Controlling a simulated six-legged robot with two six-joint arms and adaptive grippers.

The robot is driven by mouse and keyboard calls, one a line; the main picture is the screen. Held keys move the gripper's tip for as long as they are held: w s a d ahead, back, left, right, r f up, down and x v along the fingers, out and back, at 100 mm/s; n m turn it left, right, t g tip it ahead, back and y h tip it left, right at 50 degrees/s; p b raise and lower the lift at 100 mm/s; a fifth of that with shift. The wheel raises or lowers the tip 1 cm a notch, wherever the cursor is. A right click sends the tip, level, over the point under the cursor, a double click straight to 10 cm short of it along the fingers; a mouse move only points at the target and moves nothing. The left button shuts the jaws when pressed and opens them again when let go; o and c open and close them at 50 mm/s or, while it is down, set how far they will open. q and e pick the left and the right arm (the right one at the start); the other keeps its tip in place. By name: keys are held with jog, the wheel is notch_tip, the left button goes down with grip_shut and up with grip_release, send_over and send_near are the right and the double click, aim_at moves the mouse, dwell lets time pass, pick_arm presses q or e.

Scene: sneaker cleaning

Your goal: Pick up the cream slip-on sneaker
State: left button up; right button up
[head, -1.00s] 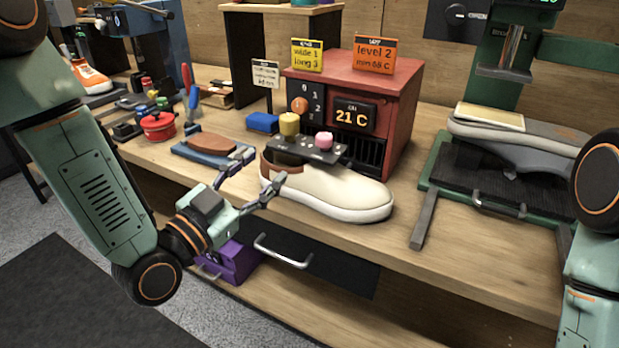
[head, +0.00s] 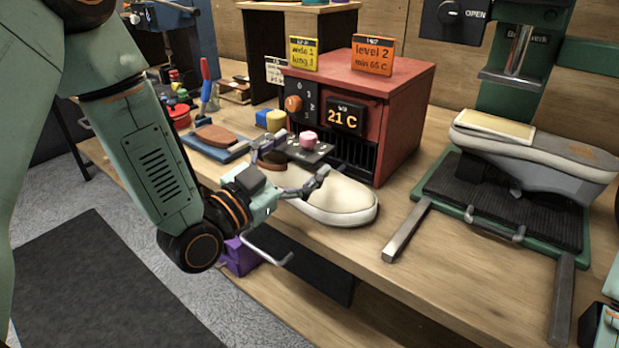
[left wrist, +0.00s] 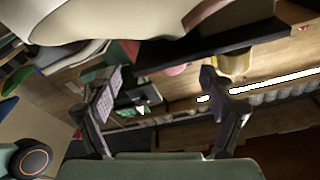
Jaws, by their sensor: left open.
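The cream slip-on sneaker (head: 338,202) stands on the workbench in front of the red heater box, its toe toward the lower right in the head view. My left gripper (head: 291,168) is open over its heel and opening side, hiding much of its rear part. I cannot tell whether the fingers touch the shoe. In the left wrist view, the open, empty fingers (left wrist: 160,97) show below a large cream shape at the top, which looks like the sneaker (left wrist: 95,16). My right gripper is not clearly seen; only a piece of my right arm shows at the lower right.
The red box (head: 400,115), reading 21 C, stands close behind the sneaker. A dark plate with a pink knob (head: 309,139) sits between them. A green press (head: 440,180) holding a grey shoe (head: 540,160) stands at right. Bare wood lies right of the sneaker's toe.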

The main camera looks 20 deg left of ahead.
aim_at(311, 148)
pick_arm(q)
jog(key=shift+w+a+f, duration=0.2)
jog(key=shift+w, duration=0.3)
jog(key=shift+w+a+f, duration=0.15)
jog(key=shift+w+f, duration=0.05)
jog(key=shift+w, duration=0.3)
jog(key=shift+w+d+r+b, duration=0.2)
jog(key=shift+w+d+b, duration=0.2)
jog(key=shift+w+d, duration=0.4)
jog(key=shift+w+d+r, duration=0.2)
jog(key=shift+d, duration=0.1)
jog(key=shift+w+a+f, duration=0.1)
jog(key=shift+a+f, duration=0.05)
jog(key=shift+a, duration=0.35)
jog(key=shift+c, duration=0.7)
jog(key=shift+d, duration=0.4)
jog(key=c, duration=0.3)
jog(key=shift+a, duration=0.25)
jog(key=c, duration=0.5)
jog(key=shift+d, duration=0.1)
grip_shut()
